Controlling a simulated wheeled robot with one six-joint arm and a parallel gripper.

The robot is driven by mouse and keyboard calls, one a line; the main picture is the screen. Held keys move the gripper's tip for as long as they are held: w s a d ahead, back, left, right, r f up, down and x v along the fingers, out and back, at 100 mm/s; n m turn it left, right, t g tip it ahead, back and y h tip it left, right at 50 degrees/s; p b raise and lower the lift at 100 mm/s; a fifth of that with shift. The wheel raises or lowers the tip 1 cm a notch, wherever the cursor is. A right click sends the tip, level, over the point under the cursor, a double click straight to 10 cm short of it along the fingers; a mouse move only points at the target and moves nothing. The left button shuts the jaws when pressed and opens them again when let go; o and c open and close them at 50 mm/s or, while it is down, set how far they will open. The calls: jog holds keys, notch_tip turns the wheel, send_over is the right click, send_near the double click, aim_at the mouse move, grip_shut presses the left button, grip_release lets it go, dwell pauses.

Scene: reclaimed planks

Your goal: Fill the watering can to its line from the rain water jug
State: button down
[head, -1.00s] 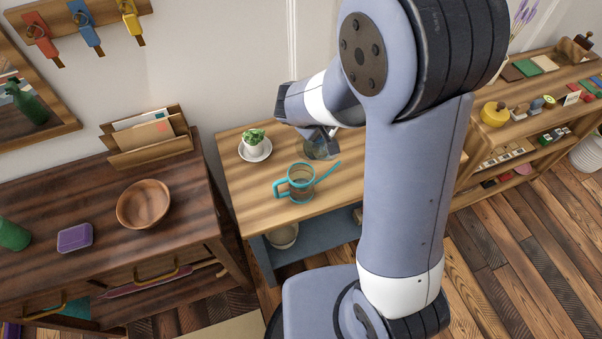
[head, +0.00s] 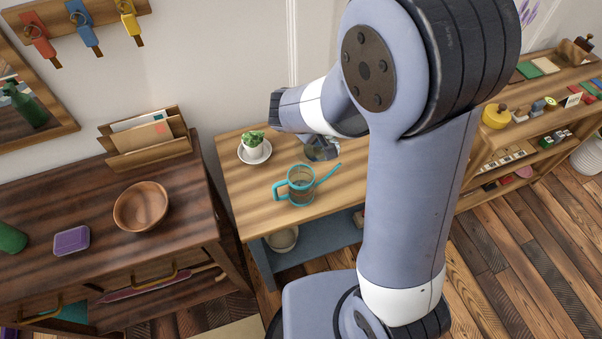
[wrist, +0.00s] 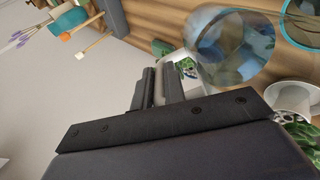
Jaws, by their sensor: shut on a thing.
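The watering can (head: 302,188), clear-bodied with a teal handle, rim and spout, stands upright on the light wooden table. Its spout points right. Its teal rim also shows at the top right of the wrist view (wrist: 285,28). I cannot make out its line or water level. The clear glass jug (head: 319,153) is just behind the can, apart from it in the head view. It looms large in the wrist view (wrist: 232,50), bluish inside. My gripper (wrist: 166,82) is shut on the jug. In the head view my arm partly hides the gripper and jug.
A potted plant on a white saucer (head: 255,153) stands at the table's back left. A bowl (head: 283,240) sits on the shelf below. A dark cabinet with a wooden bowl (head: 142,206) is at left. The table's front left is clear.

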jog(key=shift+s+a+r+t+h+b, duration=0.15)
jog(key=shift+t+h+b, duration=0.25)
jog(key=shift+b, duration=1.1)
jog(key=shift+s+a+t+h+b, duration=0.15)
jog(key=shift+t+h+b, duration=0.2)
jog(key=shift+b, duration=1.15)
dwell(1.2)
jog(key=shift+s+a+r+t+h+b, duration=0.15)
jog(key=shift+r+t+h+b, duration=0.2)
jog(key=shift+b, duration=0.65)
dwell(1.6)
jog(key=shift+r+p, duration=0.3)
jog(key=shift+p, duration=0.65)
jog(key=g+y+p, duration=0.1)
jog(key=p, duration=0.2)
jog(key=d+g+y+p, duration=0.1)
jog(key=p, duration=0.3)
jog(key=shift+w+f, duration=0.1)
jog(key=shift+w, duration=0.3)
jog(key=shift+w+d+f+g+y+p, duration=0.2)
jog(key=shift+w+f+g+y+p, duration=0.1)
jog(key=shift+f+p, duration=0.25)
jog(key=shift+w+d+f+g+y+p, duration=0.15)
jog(key=shift+f+g+y+p, duration=0.2)
jog(key=shift+f, duration=0.5)
